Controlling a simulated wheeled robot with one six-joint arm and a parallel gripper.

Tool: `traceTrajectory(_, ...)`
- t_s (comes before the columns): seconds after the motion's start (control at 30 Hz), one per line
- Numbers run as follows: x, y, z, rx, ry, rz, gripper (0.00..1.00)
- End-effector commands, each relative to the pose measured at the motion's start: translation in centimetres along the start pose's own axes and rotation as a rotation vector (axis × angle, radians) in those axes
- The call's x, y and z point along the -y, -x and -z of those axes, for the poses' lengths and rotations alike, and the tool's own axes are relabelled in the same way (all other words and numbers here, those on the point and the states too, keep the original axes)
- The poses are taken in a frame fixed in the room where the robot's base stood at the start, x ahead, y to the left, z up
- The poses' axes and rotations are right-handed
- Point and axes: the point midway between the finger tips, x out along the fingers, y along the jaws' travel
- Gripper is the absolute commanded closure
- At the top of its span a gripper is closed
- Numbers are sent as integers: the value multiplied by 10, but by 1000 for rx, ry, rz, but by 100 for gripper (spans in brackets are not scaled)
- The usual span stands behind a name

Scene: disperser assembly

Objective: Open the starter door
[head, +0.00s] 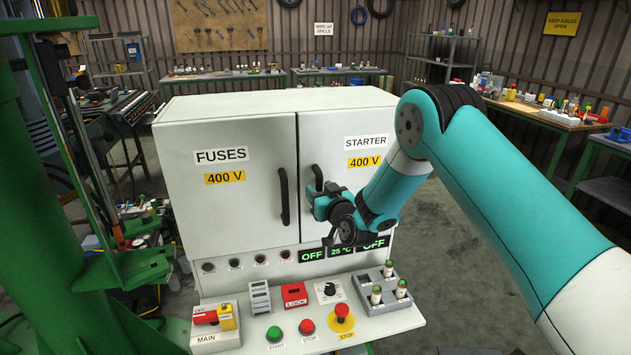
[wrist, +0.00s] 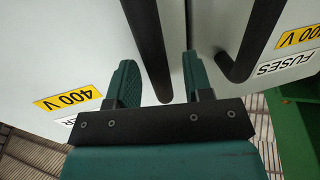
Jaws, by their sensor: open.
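The starter door (head: 345,140) is the right door of a white cabinet, labelled STARTER and 400 V. It looks closed, level with the fuses door. Its black handle (head: 317,177) stands upright near the seam between the doors, its lower part hidden by my gripper (head: 322,196). In the wrist view the picture is turned over, and the starter door handle (wrist: 150,45) runs between the two green fingers of my open gripper (wrist: 160,72). I see a gap on each side of the handle, so the fingers are not shut on it.
The fuses door (head: 228,175) is on the left, with its own handle (head: 284,197) close to my gripper; this handle also shows in the wrist view (wrist: 250,45). Below is a control panel (head: 310,335) with buttons and switches. The floor right of the cabinet is partly clear.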

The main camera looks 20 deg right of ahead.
Motion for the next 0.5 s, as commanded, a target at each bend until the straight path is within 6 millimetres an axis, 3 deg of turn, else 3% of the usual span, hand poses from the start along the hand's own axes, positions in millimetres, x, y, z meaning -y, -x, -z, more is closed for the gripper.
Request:
traceTrajectory(0.2,-1,-12,0,1,0,-1,54)
traceTrajectory(0.47,-1,-12,-1,1,-1,-1,54)
traceTrajectory(0.5,-1,-12,-1,1,-1,-1,63)
